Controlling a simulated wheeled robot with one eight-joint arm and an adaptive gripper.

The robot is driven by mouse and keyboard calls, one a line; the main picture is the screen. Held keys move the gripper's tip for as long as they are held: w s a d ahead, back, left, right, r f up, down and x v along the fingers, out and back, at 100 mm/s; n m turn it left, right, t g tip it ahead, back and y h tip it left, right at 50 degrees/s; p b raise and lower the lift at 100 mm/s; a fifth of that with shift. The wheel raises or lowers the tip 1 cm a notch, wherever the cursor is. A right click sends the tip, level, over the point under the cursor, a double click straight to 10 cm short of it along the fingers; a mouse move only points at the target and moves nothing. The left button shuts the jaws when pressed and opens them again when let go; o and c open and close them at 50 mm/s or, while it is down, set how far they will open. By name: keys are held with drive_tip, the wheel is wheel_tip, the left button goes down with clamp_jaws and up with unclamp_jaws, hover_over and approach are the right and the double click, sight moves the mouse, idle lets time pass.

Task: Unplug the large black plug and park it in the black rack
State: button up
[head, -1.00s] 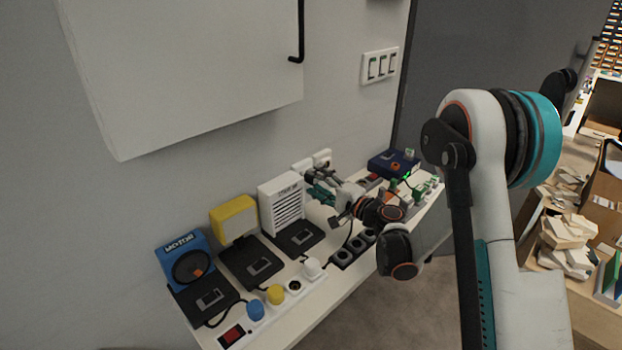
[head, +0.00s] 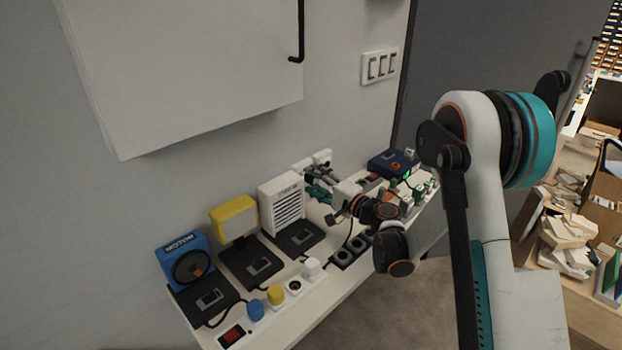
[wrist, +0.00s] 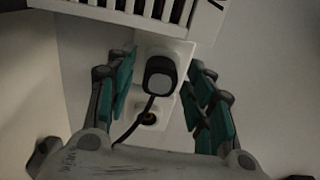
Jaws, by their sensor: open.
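The large black plug (wrist: 160,76) sits in the upper outlet of a white wall socket plate in the wrist view, and its black cord hangs down. In the wrist view my gripper (wrist: 161,66) is open, with one teal finger pad on each side of the plug and a visible gap to it. In the head view my gripper (head: 316,184) is close to the wall by the sockets and hides the plug. The black rack (head: 350,251) lies on the bench at its front edge, with several round wells, partly behind my wrist.
A white heater-like box (head: 282,203) stands just left of my gripper. A blue box (head: 393,163) with a green light stands to the right. A power strip (head: 270,311) with blue, yellow and white plugs lies at the front left. A second outlet (wrist: 149,118) sits below the plug.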

drive_tip(key=shift+c, duration=0.3)
clamp_jaws()
drive_tip(key=v, duration=0.6)
idle(1.3)
